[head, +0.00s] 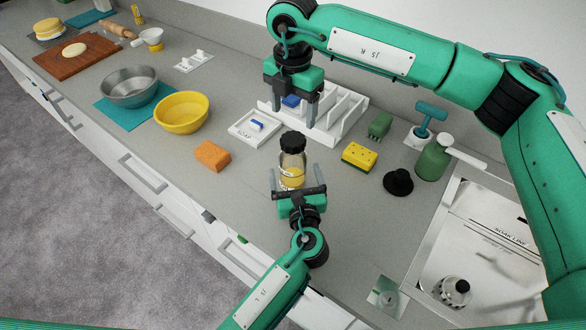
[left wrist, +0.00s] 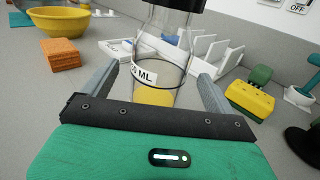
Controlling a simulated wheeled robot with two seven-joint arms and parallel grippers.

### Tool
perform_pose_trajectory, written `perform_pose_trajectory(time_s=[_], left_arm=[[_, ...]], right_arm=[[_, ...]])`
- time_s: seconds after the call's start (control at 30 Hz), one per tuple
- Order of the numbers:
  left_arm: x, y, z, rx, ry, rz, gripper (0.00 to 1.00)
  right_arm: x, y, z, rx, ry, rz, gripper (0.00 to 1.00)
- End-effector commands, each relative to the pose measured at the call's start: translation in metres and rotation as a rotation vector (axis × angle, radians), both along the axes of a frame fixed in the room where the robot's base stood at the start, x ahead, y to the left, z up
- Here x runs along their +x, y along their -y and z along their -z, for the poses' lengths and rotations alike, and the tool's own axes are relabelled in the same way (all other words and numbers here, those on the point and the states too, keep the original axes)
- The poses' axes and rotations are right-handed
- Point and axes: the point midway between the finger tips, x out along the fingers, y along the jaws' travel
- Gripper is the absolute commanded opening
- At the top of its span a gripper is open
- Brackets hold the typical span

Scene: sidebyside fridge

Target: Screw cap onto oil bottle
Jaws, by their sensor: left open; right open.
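The oil bottle (head: 291,168) stands upright on the grey counter, clear with yellow oil low inside. A black cap (head: 293,141) sits on its top; I cannot tell how tight it is. My left gripper (head: 293,174) is open, its fingers on either side of the bottle's body. In the left wrist view the bottle (left wrist: 160,60) stands between the open fingers, and the dark cap (left wrist: 180,4) is cut off by the top edge. My right gripper (head: 293,116) is open and empty, pointing down above the counter, behind the cap in the picture.
An orange sponge (head: 212,156) lies left of the bottle, a soap tray (head: 255,127) and white rack (head: 345,108) behind. A yellow sponge (head: 359,155), black knobbed object (head: 398,182) and green dispenser (head: 432,160) stand right. The sink (head: 440,235) is at the right.

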Motion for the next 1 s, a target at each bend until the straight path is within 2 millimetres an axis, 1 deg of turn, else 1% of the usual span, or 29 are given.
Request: perform_pose_trajectory(time_s=[0.03,0.1,0.23,0.37,0.6,0.63,0.77,0.8,0.87,0.9,0.97,1.0], left_arm=[[0.009,-0.001,-0.001,0.000,0.002,-0.001,0.90],[0.017,-0.003,0.000,0.001,0.000,-0.001,0.90],[0.028,-0.005,0.000,0.000,0.001,-0.001,0.90],[0.032,-0.005,0.000,0.000,-0.001,0.000,0.90],[0.032,-0.005,0.000,0.000,-0.001,0.000,0.90],[0.032,-0.005,0.000,0.000,-0.001,0.000,0.88],[0.032,-0.005,0.000,0.000,-0.001,0.000,0.63],[0.032,-0.005,0.000,0.000,-0.001,0.000,0.55],[0.032,-0.005,0.000,0.000,-0.001,0.000,0.43],[0.032,-0.005,0.000,0.000,-0.001,0.000,0.35],[0.032,-0.005,0.000,0.000,-0.001,0.000,0.24],[0.032,-0.005,0.000,0.000,-0.001,0.000,0.16]], right_arm=[[0.000,0.000,0.000,0.000,0.000,0.000,0.71],[0.000,0.000,0.000,0.000,0.000,0.000,0.71],[0.000,0.000,0.000,0.000,0.000,0.000,0.71],[0.000,0.000,0.000,0.000,0.000,0.000,0.71],[0.000,0.000,0.000,0.000,0.000,0.000,0.71],[0.000,0.000,0.000,0.000,0.000,0.000,0.71],[0.000,0.000,0.000,0.000,0.000,0.000,0.71],[0.000,0.000,0.000,0.000,0.000,0.000,0.71],[0.000,0.000,0.000,0.000,0.000,0.000,0.71],[0.000,0.000,0.000,0.000,0.000,0.000,0.71],[0.000,0.000,0.000,0.000,0.000,0.000,0.71],[0.000,0.000,0.000,0.000,0.000,-0.001,0.71]])
